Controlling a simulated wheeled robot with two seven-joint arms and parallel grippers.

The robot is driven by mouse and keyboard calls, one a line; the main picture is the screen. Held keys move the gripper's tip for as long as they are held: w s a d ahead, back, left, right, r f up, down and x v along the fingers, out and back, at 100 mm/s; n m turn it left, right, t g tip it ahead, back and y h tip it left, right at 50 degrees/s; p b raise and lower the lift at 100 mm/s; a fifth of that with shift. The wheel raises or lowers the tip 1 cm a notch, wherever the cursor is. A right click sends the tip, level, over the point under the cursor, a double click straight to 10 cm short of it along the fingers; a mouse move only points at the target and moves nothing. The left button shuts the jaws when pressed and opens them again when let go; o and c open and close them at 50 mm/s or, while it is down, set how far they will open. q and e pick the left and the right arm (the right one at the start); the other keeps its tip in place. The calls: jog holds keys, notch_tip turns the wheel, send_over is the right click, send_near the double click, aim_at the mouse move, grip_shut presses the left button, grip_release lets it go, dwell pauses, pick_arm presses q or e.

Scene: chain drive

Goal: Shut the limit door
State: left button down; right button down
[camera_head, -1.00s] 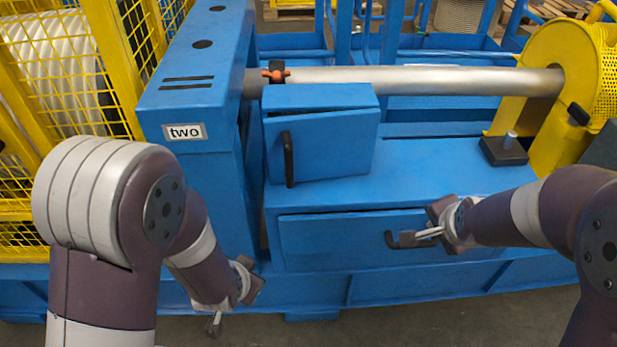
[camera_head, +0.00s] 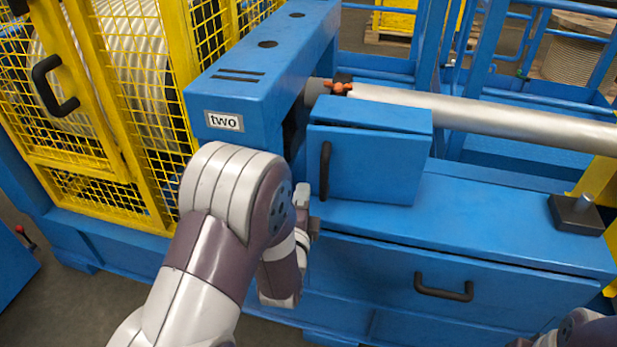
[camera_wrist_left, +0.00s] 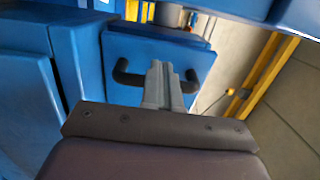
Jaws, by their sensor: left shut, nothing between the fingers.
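The limit door appears to be the blue front panel (camera_head: 365,168) of the small box on the machine, with an upright black handle (camera_head: 325,170) near its left edge. A dark gap shows along its top edge, so it looks slightly ajar. My left gripper (camera_head: 304,196) is just left of and below that handle. In the left wrist view its fingers (camera_wrist_left: 163,88) are shut and empty, in front of a black handle (camera_wrist_left: 189,82) on a blue panel (camera_wrist_left: 150,48); whether they touch it cannot be told. My right gripper is mostly cut off at the bottom right edge.
Below the box is a wide blue drawer front (camera_head: 480,295) with a black handle (camera_head: 443,288). A silver shaft (camera_head: 480,113) runs behind. A yellow mesh cage (camera_head: 120,90) stands at left.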

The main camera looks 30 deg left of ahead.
aim_at(308, 166)
pick_arm(q)
jog(key=b+x, duration=0.1)
jog(key=x, duration=0.5)
jog(key=shift+w, duration=0.25)
pick_arm(e)
jog(key=shift+f, duration=0.65)
pick_arm(q)
jog(key=x, duration=0.2)
jog(key=shift+w+a+f, duration=0.1)
jog(key=shift+w+a, duration=0.15)
jog(key=shift+a, duration=0.05)
jog(key=shift+w+a+r, duration=0.1)
jog(key=shift+r, duration=0.25)
pick_arm(e)
jog(key=shift+s+d+f, duration=0.15)
jog(key=shift+s, duration=0.05)
pick_arm(q)
jog(key=shift+r, duration=0.1)
